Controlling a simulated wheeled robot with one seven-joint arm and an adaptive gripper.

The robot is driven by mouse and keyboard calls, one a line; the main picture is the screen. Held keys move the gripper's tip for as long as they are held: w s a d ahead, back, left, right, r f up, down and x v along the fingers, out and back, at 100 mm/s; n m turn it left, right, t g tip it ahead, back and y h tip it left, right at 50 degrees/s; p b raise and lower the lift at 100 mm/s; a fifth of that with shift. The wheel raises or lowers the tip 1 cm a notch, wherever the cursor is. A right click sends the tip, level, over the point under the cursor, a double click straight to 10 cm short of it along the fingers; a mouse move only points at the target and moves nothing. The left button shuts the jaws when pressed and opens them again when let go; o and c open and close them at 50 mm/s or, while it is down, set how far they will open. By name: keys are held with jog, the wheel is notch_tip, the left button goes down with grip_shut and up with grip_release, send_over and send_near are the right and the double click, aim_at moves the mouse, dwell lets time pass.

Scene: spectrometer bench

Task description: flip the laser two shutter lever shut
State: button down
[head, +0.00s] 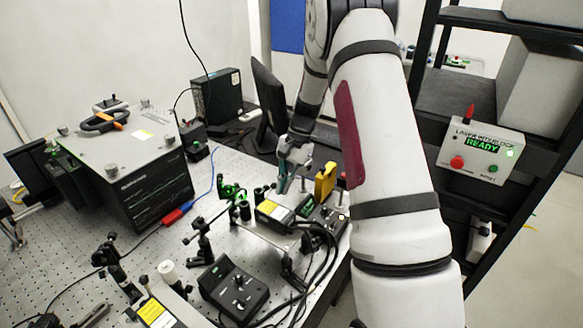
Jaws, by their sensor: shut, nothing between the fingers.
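My gripper (282,186) is shut and empty, pointing down over the far right part of the optical bench. It is small in the head view, and my arm covers the area to its right. Below it is a laser-like box with a yellow and white label (274,211). A similar labelled box (155,312) is at the front left. I cannot read which one is laser two. A yellow upright piece (325,179) stands just right of the gripper, apart from it in the picture. I cannot make out the shutter lever or its position.
Black control boxes with knobs stand at the front (234,290) and beside my arm (322,216). Cables loop between them. Green-lit optics (236,196) stand left of the gripper. An interlock box (481,151) reads READY.

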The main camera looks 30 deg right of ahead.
jog(key=r, duration=0.1)
jog(key=a+r, duration=0.1)
jog(key=s+r+p, duration=0.1)
jog(key=shift+s+a+r, duration=0.1)
jog(key=shift+a+r, duration=0.15)
jog(key=shift+r, duration=0.05)
jog(key=shift+r, duration=0.15)
